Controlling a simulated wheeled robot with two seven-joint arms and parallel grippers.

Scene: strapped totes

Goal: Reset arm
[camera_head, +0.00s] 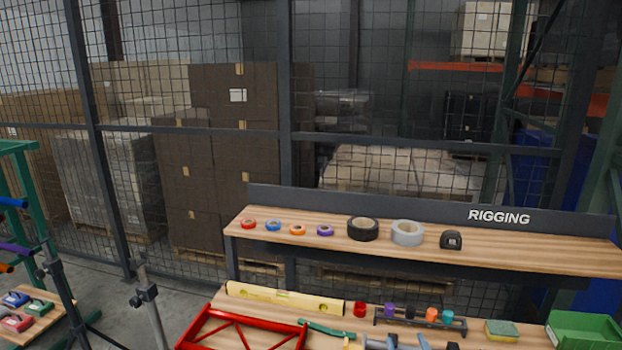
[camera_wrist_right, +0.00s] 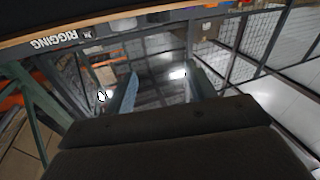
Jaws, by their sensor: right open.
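My right gripper (camera_wrist_right: 162,72) shows in the right wrist view. Its two fingers stand wide apart with nothing between them. The dark gripper body fills the lower part of that view. Beyond the fingers are mesh fencing and floor, and the view looks upside down. I make out neither gripper clearly in the head view. My left gripper is in neither view.
A wooden shelf marked RIGGING (camera_head: 500,252) holds several tape rolls (camera_head: 362,229) and a tape measure (camera_head: 451,240). On the bench below lie a yellow level (camera_head: 285,298), a red frame (camera_head: 215,326) and a green bin (camera_head: 583,331). A mesh fence (camera_head: 110,180) stands behind.

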